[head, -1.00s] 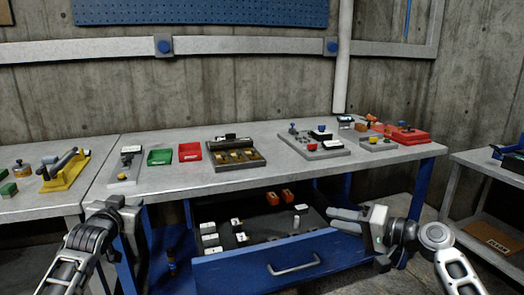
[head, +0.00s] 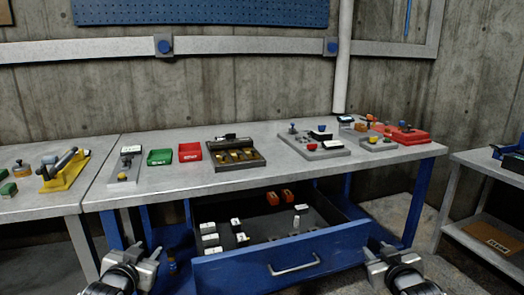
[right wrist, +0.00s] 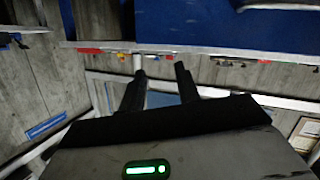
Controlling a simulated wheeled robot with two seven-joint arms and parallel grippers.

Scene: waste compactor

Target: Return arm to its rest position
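My right gripper (head: 377,249) is low in front of the bench, just right of the open drawer's front, with its fingers apart and nothing between them. Its two dark fingers also stand apart in the right wrist view (right wrist: 161,85). My left gripper (head: 146,249) is low at the left, in front of the bench's left legs. Its fingertips look apart and I see nothing held. Both forearms reach in from the bottom edge. The blue drawer (head: 340,245) under the bench is pulled out, with several white-topped blocks (head: 209,240) and two orange blocks (head: 272,198) inside.
The drawer handle (head: 295,266) juts toward me between the grippers. Another table (head: 470,175) stands at the right.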

